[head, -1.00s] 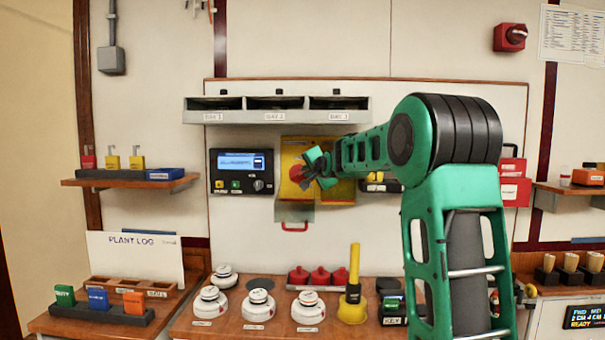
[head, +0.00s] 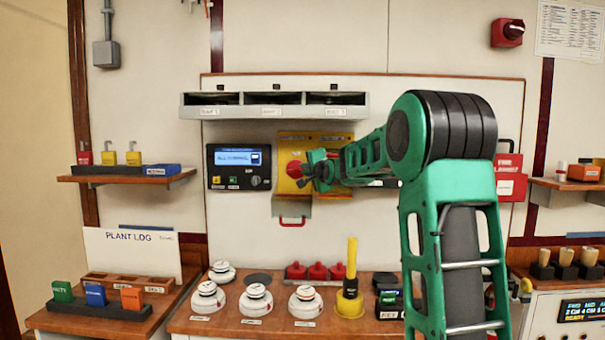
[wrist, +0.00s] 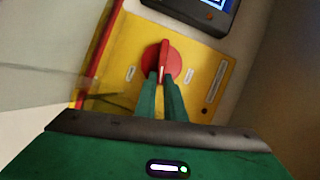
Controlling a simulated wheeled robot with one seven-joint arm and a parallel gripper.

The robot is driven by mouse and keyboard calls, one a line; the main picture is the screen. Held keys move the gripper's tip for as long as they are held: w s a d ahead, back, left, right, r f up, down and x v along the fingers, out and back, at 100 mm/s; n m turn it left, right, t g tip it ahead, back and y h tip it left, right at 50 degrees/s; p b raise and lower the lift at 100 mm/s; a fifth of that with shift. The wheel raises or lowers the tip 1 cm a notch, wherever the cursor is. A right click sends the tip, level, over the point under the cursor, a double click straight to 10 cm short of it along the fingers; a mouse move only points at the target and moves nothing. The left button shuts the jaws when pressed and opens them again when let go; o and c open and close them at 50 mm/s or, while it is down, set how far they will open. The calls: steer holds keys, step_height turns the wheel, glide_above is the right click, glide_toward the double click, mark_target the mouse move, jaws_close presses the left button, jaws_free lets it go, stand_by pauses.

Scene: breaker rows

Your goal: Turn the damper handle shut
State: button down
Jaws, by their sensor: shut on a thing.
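The red rotary handle (head: 294,170) sits on a yellow plate (head: 290,146) on the wall panel. In the wrist view the red handle (wrist: 164,58) has a raised grip bar with a pale line, set on a round red base, with small labels to either side on the yellow plate (wrist: 207,75). My gripper (head: 305,173) reaches in from the right. In the wrist view its two green fingers (wrist: 162,78) are closed on the handle's grip bar. The fingers hide part of the handle's near end.
A controller with a lit display (head: 239,158) is just left of the yellow plate. A grey shelf of bins (head: 275,112) juts out above. A grey flap with a red pull (head: 292,222) hangs below. White detectors (head: 256,300) and a yellow post (head: 351,265) stand on the bench.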

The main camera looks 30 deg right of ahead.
steer(key=c, duration=1.8)
jaws_free()
steer(key=shift+w+f, duration=0.1)
steer(key=shift+f, duration=0.05)
steer(key=shift+c, duration=0.2)
steer(key=shift+s+a, duration=0.1)
steer(key=shift+s, duration=0.45)
steer(key=v, duration=0.9)
steer(key=shift+s, duration=0.3)
steer(key=shift+a, duration=0.15)
